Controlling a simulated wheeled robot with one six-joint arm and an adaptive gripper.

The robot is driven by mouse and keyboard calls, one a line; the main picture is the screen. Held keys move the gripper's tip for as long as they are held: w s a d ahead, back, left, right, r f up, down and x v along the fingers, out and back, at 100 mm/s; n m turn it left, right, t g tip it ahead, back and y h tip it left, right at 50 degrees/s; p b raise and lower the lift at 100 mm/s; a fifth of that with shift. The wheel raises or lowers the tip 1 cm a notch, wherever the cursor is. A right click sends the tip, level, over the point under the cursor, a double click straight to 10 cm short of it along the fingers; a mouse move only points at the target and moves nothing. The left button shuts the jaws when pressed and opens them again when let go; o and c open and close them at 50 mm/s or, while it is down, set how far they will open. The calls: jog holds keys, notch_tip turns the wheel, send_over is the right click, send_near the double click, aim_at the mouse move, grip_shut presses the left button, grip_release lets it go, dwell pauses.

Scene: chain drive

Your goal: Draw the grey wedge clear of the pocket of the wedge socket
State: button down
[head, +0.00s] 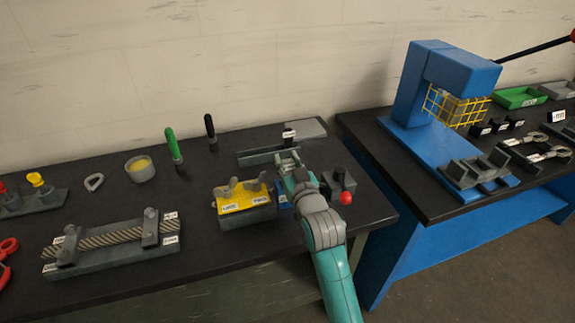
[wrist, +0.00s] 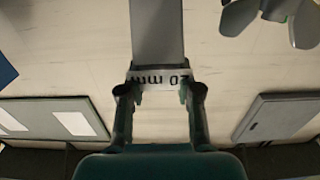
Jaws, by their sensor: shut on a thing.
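My gripper (head: 287,158) is above the back part of the left black table. In the wrist view my gripper (wrist: 160,92) is shut on a flat grey piece, which I take to be the grey wedge (wrist: 157,35). Its pale band reads "20 mm" upside down, between the fingertips. The piece runs straight out beyond the fingers to the picture's top edge, and its far end is out of the frame. I cannot tell for certain which fixture is the wedge socket, and no pocket shows around the held piece in the wrist view.
A yellow-topped block (head: 245,203) stands left of my arm, and a grey block with a red knob (head: 345,198) right of it. A low grey channel (head: 255,157) lies behind. A rope fixture (head: 110,245) is at front left. A blue press (head: 440,85) stands on the right table.

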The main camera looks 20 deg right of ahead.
jog(key=shift+r, duration=4.55)
